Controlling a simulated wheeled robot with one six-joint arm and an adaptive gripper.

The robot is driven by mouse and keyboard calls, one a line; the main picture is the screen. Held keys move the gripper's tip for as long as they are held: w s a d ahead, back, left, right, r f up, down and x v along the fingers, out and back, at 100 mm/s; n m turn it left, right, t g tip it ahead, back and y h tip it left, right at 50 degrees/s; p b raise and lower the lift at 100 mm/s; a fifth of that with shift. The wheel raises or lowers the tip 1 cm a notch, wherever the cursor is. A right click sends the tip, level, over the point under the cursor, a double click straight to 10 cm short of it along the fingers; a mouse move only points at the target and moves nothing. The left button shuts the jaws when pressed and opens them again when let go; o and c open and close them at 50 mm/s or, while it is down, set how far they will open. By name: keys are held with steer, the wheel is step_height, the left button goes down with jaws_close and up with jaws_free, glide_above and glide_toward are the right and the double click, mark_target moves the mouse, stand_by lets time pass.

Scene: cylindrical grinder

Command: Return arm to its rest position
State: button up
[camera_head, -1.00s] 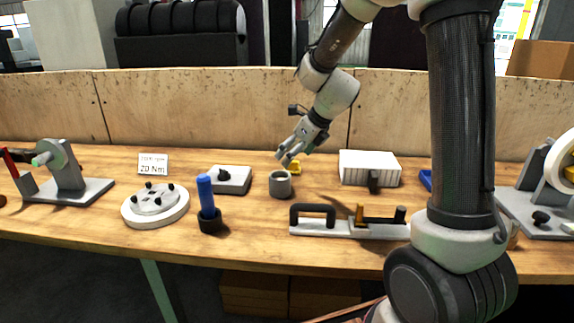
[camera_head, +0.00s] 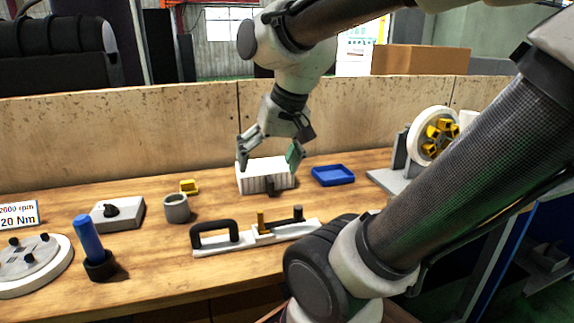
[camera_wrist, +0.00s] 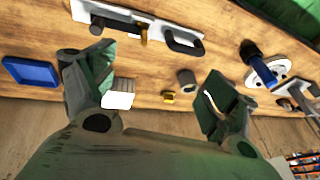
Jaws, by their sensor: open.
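My gripper (camera_head: 270,158) is open and empty. In the head view it hangs from my raised arm, in front of the back board and over the white ribbed block (camera_head: 266,178). In the wrist view my two gripper fingers (camera_wrist: 150,98) stand wide apart with the workbench beyond them. The white ribbed block also shows there (camera_wrist: 119,95), close to one finger. From these views I cannot tell how far above the block the fingertips are.
On the bench are a blue tray (camera_head: 333,176), a grey cup (camera_head: 176,208), a yellow piece (camera_head: 189,186), a grey box with knob (camera_head: 117,213), a blue-handled tool (camera_head: 89,240) and a black-handled fixture (camera_head: 214,236). A wheel with yellow parts (camera_head: 433,135) stands right. The wooden back board (camera_head: 150,140) runs behind.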

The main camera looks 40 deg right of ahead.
steer(key=s+n, duration=0.1)
steer(key=s+d+n, duration=0.2)
steer(key=s+n, duration=0.1)
steer(key=shift+s+f+h, duration=0.1)
steer(key=shift+f+h, duration=0.05)
steer(key=shift+h, duration=0.25)
stand_by(0.9)
